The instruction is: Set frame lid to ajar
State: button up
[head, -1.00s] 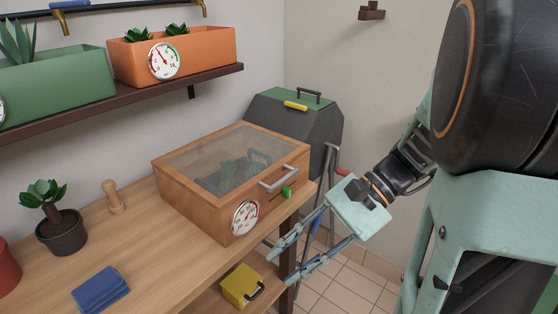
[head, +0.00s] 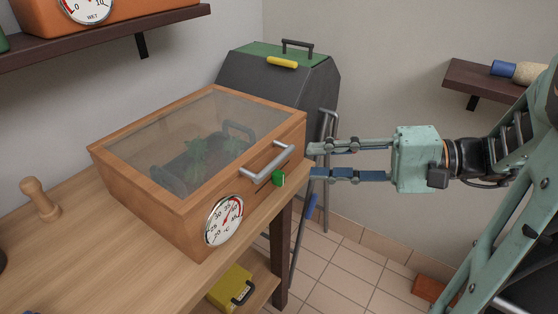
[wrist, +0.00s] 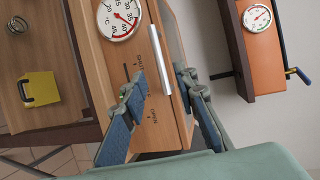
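The wooden frame box (head: 165,215) stands on the bench, its glazed lid (head: 205,135) lying down flat and apparently closed. A silver bar handle (head: 267,164) is on the lid's front edge; it also shows in the wrist view (wrist: 160,60). A green knob (head: 278,178) sits on the front below it, and a round dial (head: 225,220) is beside it. My gripper (head: 312,161) is open and empty, just right of the box front. In the wrist view my gripper's fingers (wrist: 160,72) are spread to either side of the handle's line; contact is not visible.
A dark grill with a green top (head: 270,75) stands behind the box. A wooden peg (head: 40,199) is on the bench (head: 90,240), and a yellow box (head: 230,288) is on the lower shelf. Wall shelves are at upper left and right (head: 480,82).

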aim_at(280, 163)
jog(key=b+x, duration=0.1)
jog(key=x, duration=0.7)
jog(key=shift+a+f+b, duration=0.1)
jog(key=shift+a+b, duration=0.25)
jog(key=shift+a, duration=0.05)
jog(key=shift+c, duration=0.5)
grip_shut()
